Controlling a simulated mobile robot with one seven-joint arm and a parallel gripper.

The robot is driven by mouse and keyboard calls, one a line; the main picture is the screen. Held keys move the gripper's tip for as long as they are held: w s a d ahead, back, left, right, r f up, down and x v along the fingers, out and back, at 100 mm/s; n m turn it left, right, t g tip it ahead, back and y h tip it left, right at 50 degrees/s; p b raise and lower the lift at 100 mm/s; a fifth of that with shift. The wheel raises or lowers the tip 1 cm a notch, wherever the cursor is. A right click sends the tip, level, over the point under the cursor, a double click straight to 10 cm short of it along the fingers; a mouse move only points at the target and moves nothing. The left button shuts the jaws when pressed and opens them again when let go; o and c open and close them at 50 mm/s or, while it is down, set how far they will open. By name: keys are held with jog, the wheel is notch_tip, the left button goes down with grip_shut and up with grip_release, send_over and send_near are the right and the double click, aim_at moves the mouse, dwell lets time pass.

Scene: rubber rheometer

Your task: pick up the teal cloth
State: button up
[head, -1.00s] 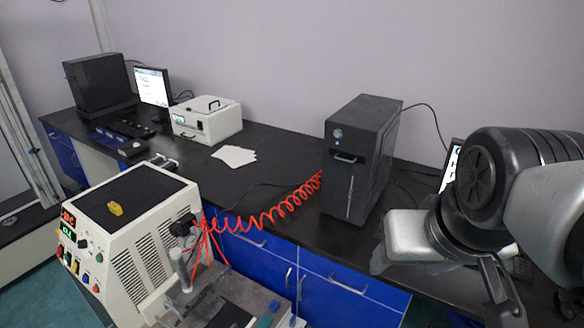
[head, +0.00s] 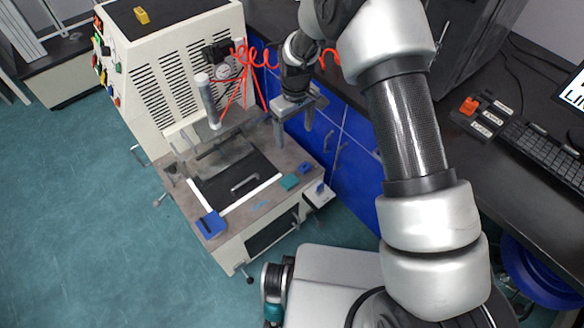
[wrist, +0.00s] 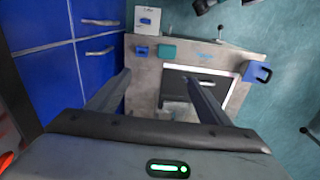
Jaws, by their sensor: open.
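The teal cloth (head: 290,182) is a small, flat, folded-looking piece on the front right part of the machine's grey worktop (head: 262,200). It also shows in the wrist view (wrist: 168,52), upper middle, beyond my fingertips. My gripper (head: 293,128) is open and empty, pointing down above the back right of the worktop. In the wrist view its two fingers (wrist: 158,78) are spread wide, and the cloth lies past them, apart from both. Nothing covers the cloth.
A small blue block (head: 305,168) sits close beside the cloth. A blue tray-like piece (head: 211,224) lies at the worktop's front left corner. A metal handle (head: 244,183) rises from the dark plate. Blue cabinets (head: 350,160) stand right of my gripper. Red coiled hose hangs behind it.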

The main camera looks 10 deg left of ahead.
send_near(289, 180)
jog(key=b, duration=0.1)
jog(key=f+b, duration=0.1)
jog(key=b, duration=0.1)
jog(key=shift+w+f+n, duration=0.15)
jog(key=shift+f+n, duration=0.2)
jog(key=shift+n, duration=0.05)
jog(key=shift+f+b, duration=0.8)
jog(key=shift+f, duration=2.5)
jog(key=c, duration=1.1)
